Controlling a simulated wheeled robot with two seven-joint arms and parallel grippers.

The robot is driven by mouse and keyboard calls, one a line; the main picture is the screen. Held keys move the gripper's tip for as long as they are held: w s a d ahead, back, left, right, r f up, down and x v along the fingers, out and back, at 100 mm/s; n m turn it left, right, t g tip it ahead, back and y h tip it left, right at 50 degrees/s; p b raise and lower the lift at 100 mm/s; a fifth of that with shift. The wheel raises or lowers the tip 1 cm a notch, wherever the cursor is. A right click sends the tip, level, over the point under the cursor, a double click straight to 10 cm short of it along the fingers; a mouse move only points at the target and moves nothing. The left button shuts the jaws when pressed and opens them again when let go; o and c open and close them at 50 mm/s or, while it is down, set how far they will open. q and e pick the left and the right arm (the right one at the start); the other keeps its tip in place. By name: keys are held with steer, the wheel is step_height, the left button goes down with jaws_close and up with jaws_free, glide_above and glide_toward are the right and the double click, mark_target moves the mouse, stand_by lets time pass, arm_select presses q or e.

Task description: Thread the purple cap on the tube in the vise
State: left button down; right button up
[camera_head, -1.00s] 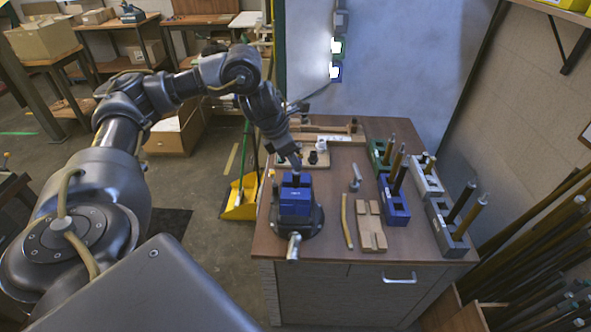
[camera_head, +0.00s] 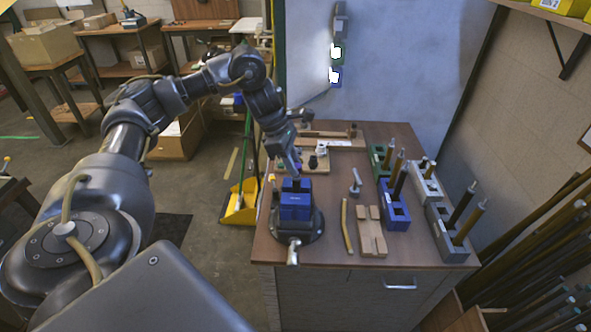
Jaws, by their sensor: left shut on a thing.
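The blue vise (camera_head: 295,208) stands on the near left part of the bench. A short dark tube (camera_head: 296,184) stands up between its jaws. My left gripper (camera_head: 296,168) is right above the tube, pointing down. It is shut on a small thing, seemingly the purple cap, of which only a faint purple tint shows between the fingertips. Whether the cap touches the tube cannot be told at this size. My right gripper is out of view.
Blue (camera_head: 396,212), green, white and grey holders with upright tubes stand on the right. A wooden block (camera_head: 371,231), a tan strip (camera_head: 346,226) and a grey tool (camera_head: 355,184) lie right of the vise. Wooden boards with small parts lie behind it.

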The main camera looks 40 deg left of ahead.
arm_select(q)
steer(key=shift+w+m+g+p, duration=0.15)
steer(key=shift+m+g+p, duration=0.75)
steer(key=shift+m+p, duration=1.3)
steer(key=shift+m, duration=0.5)
steer(key=shift+f, duration=0.1)
steer(key=shift+p, duration=0.3)
steer(key=shift+g, duration=0.3)
steer(key=c, duration=1.1)
jaws_free()
steer(key=shift+w, duration=0.1)
steer(key=v, duration=1)
steer(key=shift+a+r+p, duration=0.3)
steer(key=shift+a+p, duration=0.1)
